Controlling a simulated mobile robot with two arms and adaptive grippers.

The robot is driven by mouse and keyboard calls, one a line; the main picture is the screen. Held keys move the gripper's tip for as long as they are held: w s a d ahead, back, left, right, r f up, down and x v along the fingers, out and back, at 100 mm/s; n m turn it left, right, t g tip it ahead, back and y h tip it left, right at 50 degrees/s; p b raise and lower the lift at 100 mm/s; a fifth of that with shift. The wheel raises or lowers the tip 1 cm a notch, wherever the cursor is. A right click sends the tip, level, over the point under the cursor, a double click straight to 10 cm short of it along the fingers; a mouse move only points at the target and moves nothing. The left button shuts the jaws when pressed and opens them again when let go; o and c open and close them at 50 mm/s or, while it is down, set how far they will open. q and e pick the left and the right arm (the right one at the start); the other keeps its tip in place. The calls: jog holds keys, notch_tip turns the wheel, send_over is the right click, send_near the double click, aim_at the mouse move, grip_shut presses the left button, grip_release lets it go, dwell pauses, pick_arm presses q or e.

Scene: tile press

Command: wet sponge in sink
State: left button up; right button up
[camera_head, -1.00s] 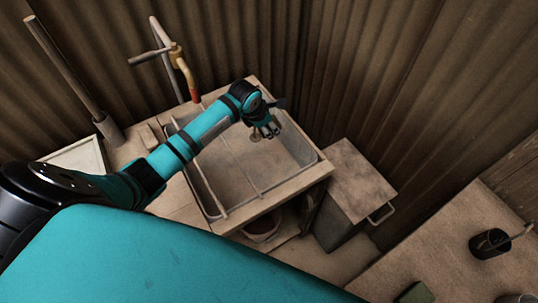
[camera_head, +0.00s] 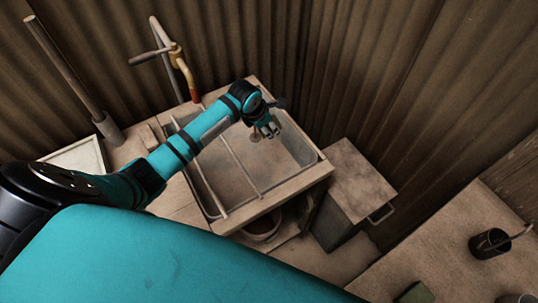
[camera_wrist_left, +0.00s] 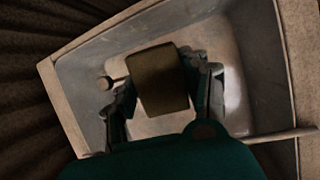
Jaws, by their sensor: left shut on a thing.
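My left gripper (camera_head: 267,131) reaches over the far part of the sink (camera_head: 233,193) in the head view. In the left wrist view my left gripper (camera_wrist_left: 160,88) is shut on the sponge (camera_wrist_left: 158,80), a dark brown-olive block held between its two fingers. The sink basin (camera_wrist_left: 245,95) lies below it, pale and worn. The sponge is hard to make out in the head view. I cannot tell whether it touches the basin floor or is wet. My right gripper is not in view.
A tap with a yellow-and-red pipe (camera_head: 180,65) stands behind the sink. A rod lies across the basin (camera_head: 240,165). A box with a handle (camera_head: 348,182) stands right of the sink. A table with a dark cup (camera_head: 489,243) and a green block (camera_head: 416,293) is at lower right.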

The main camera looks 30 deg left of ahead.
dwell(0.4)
pick_arm(q)
notch_tip(320, 180, up, 3)
jog(key=shift+r+p, duration=0.1)
jog(key=shift+p, duration=1.1)
jog(key=shift+r+p, duration=0.3)
jog(key=shift+r, duration=0.2)
jog(key=shift+f, duration=0.1)
jog(key=shift+d, duration=0.1)
